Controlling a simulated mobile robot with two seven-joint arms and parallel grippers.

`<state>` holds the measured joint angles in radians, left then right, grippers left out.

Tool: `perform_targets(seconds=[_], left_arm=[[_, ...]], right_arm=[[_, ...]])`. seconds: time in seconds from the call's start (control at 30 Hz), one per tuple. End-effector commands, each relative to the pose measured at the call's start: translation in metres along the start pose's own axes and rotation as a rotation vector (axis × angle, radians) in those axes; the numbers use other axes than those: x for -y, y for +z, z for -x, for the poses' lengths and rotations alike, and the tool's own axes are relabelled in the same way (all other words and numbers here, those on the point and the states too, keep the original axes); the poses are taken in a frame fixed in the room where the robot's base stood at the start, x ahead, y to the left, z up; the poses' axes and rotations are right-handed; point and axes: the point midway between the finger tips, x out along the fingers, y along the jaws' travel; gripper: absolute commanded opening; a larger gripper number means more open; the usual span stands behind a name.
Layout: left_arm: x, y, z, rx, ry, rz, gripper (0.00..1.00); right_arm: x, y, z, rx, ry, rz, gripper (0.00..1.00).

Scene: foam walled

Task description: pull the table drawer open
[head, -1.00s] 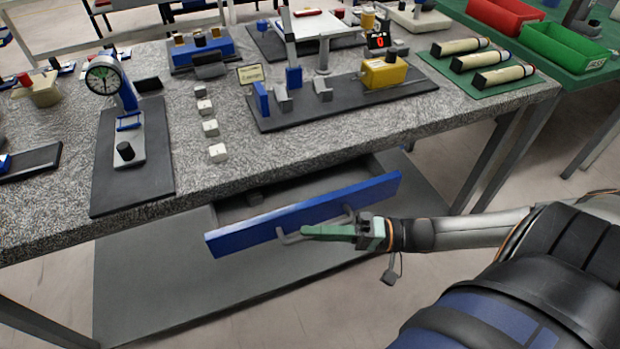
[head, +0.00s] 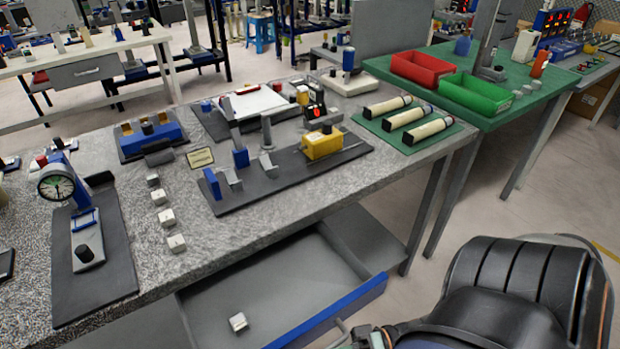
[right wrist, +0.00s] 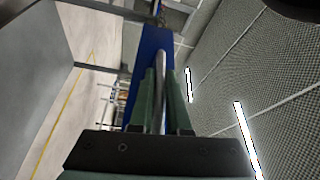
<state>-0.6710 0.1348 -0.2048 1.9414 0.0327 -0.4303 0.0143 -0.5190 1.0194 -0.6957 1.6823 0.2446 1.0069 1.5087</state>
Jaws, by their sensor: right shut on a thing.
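The table drawer (head: 205,311) is pulled well out from under the grey speckled table, and its grey inside shows. Its blue front panel (head: 345,308) runs along the lower edge of the head view. A small light block (head: 238,322) lies in the drawer. My right gripper (right wrist: 160,95) is shut on the metal drawer handle (right wrist: 160,75), which runs between its green fingers in the right wrist view. My left gripper is not in view.
The table top (head: 130,180) holds a dial gauge stand (head: 85,240), several small blocks, a fixture with a yellow block (head: 322,143) and a green mat (head: 385,138) with light cylinders. A green table (head: 440,62) with red and green bins stands behind at the right.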

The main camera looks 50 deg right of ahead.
Motion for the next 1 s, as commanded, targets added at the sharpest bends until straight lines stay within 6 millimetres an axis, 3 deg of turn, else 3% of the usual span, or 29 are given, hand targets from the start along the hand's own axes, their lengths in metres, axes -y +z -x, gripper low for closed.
perform_targets(seconds=[0.17, 0.2, 0.47, 0.87, 1.0], left_arm=[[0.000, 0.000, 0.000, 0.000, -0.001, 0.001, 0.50], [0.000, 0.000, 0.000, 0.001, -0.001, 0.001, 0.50], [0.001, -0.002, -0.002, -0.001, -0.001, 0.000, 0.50], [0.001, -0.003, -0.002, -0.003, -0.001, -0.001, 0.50], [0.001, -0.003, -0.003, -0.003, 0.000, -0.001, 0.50]], right_arm=[[0.000, -0.001, 0.001, 0.000, 0.000, 0.002, 0.00], [0.000, -0.001, 0.001, 0.000, 0.000, 0.002, 0.16], [0.000, -0.001, 0.000, 0.000, 0.000, 0.001, 0.45], [0.000, 0.000, 0.000, 0.000, 0.000, 0.000, 0.45], [-0.001, 0.000, 0.011, 0.002, 0.004, 0.000, 0.45]])
